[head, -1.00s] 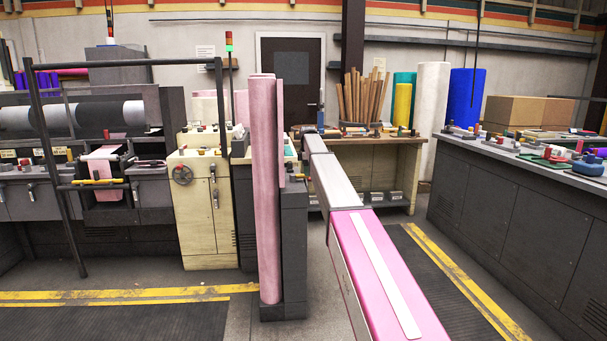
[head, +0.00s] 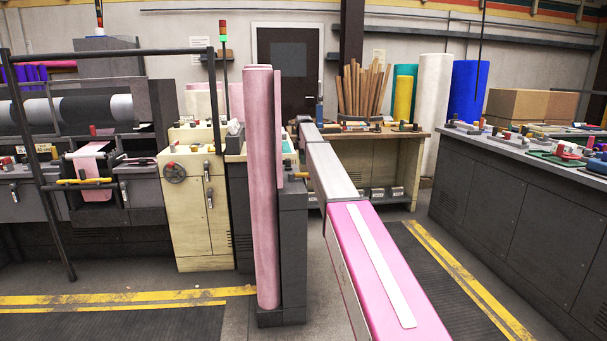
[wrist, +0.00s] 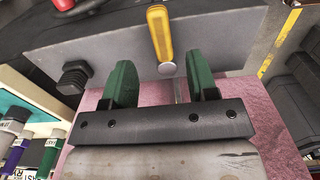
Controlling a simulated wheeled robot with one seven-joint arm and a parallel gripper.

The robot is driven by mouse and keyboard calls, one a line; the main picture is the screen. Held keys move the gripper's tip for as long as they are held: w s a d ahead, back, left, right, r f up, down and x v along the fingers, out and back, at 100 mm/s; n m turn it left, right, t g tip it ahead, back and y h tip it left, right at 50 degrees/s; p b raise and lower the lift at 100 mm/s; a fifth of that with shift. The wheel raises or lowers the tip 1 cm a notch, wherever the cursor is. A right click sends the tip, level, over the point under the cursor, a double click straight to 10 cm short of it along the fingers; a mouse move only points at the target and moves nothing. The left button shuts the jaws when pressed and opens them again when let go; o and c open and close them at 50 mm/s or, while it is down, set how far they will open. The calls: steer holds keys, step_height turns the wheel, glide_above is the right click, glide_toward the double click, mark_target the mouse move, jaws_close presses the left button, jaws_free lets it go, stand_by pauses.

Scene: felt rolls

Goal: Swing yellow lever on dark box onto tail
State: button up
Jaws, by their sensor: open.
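The yellow lever (wrist: 159,32) shows at the top middle of the wrist view. It points away from my gripper, its near end at a round metal pivot on the grey face of the dark box (wrist: 225,40). My gripper (wrist: 161,64) is open, its two green fingers apart on either side of the pivot, with nothing seen between them. I cannot tell whether they touch the box. Pink felt (wrist: 270,115) lies beneath the gripper; which part is the tail is unclear.
A black bolt (wrist: 74,76) sticks out of the box left of the fingers. A cream cabinet (head: 193,225) and a roller machine (head: 75,150) stand left. A wooden bench (head: 390,150) is behind, and a long dark counter (head: 520,190) is at right.

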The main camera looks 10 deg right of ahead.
mark_target(304, 173)
step_height(304, 173, down, 7)
steer(key=shift+f, duration=0.1)
jaws_close()
